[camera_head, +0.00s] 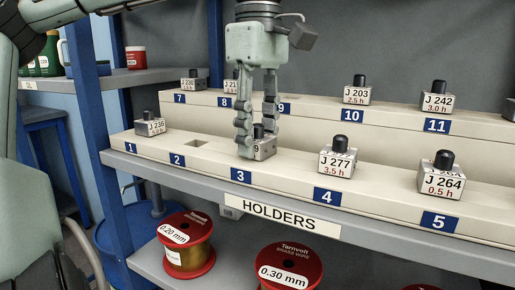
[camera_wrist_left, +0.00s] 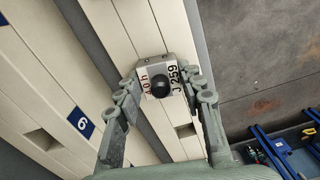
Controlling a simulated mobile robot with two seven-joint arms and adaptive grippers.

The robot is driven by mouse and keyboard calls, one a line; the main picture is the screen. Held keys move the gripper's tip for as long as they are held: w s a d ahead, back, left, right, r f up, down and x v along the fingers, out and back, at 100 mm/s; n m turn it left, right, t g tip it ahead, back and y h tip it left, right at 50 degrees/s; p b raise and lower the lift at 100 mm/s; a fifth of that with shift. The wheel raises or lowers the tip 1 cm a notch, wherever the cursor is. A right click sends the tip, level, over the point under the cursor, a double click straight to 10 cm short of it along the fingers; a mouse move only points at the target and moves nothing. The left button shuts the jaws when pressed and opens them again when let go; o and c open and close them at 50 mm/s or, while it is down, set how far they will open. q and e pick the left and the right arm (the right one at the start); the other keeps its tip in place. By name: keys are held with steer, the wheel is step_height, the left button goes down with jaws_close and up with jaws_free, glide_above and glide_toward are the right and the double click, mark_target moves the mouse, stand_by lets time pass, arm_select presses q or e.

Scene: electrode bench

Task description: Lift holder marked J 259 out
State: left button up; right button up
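The holder marked J 259 (camera_wrist_left: 160,74) is a small metal block with a black knob and a white label. In the head view the same holder (camera_head: 265,149) is at place 3 on the front rail, its label partly hidden by a finger. My left gripper (camera_head: 257,142) points down over it. In the left wrist view, my left gripper's fingertips (camera_wrist_left: 160,76) lie against both sides of the block with no clear gap. The holder appears still at rail level, and its underside is hidden. My right gripper is not in view.
The front rail (camera_head: 285,170) also holds J 236 (camera_head: 150,124), J 277 (camera_head: 337,162) and J 264 (camera_head: 441,182). Place 2 has an empty slot (camera_head: 196,142). J 203 (camera_head: 357,95) and J 242 (camera_head: 437,102) stand on the rear rail. Wire spools (camera_head: 187,262) are below.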

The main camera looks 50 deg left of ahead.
mark_target(256, 124)
arm_select(q)
jaws_close()
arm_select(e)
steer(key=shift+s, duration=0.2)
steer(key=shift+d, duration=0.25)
arm_select(q)
steer(key=shift+r, duration=0.2)
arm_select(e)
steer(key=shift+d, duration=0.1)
arm_select(q)
steer(key=shift+w+r, duration=0.1)
steer(key=shift+r, duration=0.15)
steer(key=r, duration=0.3)
steer(key=shift+s+r, duration=0.2)
steer(key=shift+r, duration=0.2)
steer(key=s+a+r, duration=0.2)
steer(key=s+r, duration=0.4)
steer(key=s, duration=0.5)
steer(key=shift+a+r, duration=0.2)
steer(key=shift+a, duration=0.2)
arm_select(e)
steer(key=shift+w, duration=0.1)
